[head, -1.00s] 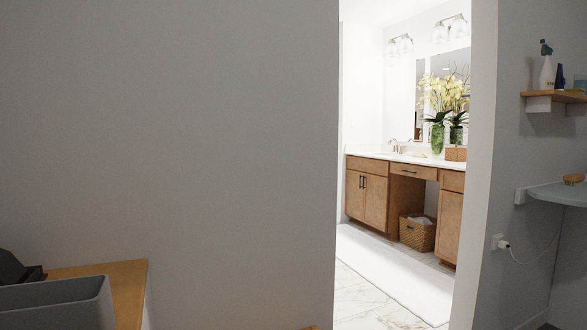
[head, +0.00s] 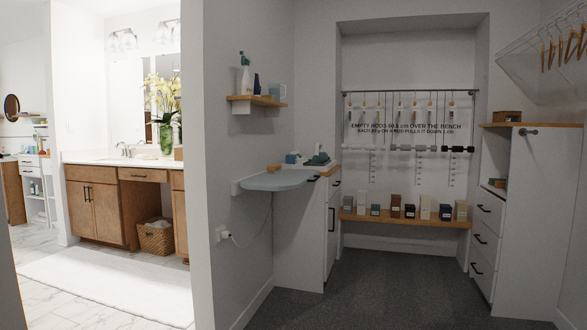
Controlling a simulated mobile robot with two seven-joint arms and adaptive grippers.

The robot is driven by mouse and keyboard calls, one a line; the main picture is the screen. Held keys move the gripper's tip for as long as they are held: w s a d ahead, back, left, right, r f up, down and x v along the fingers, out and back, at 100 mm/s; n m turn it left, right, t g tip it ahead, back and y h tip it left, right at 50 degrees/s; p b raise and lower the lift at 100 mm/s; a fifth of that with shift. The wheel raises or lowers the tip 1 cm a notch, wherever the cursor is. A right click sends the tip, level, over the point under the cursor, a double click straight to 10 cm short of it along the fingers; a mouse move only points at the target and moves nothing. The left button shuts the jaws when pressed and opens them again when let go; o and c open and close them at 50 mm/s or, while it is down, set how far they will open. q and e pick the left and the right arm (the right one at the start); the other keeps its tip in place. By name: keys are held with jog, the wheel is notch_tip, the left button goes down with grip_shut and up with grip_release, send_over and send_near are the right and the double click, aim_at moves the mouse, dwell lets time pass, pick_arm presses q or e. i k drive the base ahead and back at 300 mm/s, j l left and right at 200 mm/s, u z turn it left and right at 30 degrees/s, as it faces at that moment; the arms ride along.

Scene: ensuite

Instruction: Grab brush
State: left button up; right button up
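A small tan object (head: 274,168), which looks like a wooden-backed brush, lies on the grey-blue wall-mounted board (head: 278,180) in the middle of the head view. It sits near the back edge of the board, close to the wall, and is too small to make out bristles. Neither of my grippers is in view, and nothing visible touches the brush.
A wooden shelf (head: 258,100) with bottles hangs above the board. A white cabinet (head: 300,232) stands beside it, and a cable hangs below. A bench (head: 405,219) with small boxes lies behind. The dark carpet (head: 350,290) in front is clear. A bathroom vanity (head: 105,205) is at left.

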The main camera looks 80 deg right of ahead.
aim_at(273, 169)
jog(key=z, duration=0.4)
jog(key=i+l+z, duration=0.1)
jog(key=z, duration=0.75)
jog(key=i+l+z, duration=0.1)
jog(key=z, duration=0.3)
jog(key=j+z, duration=0.15)
jog(key=z, duration=0.3)
jog(key=i+j+z, duration=0.1)
jog(key=z, duration=0.35)
jog(key=i+l+z, duration=0.25)
jog(key=i+l, duration=0.15)
jog(key=i+l+z, duration=0.2)
jog(key=i, duration=0.4)
jog(key=i+l+z, duration=0.25)
jog(key=i, duration=0.25)
jog(key=i+u, duration=0.2)
jog(key=i, duration=0.6)
jog(key=i+l+u, duration=0.2)
jog(key=i, duration=0.6)
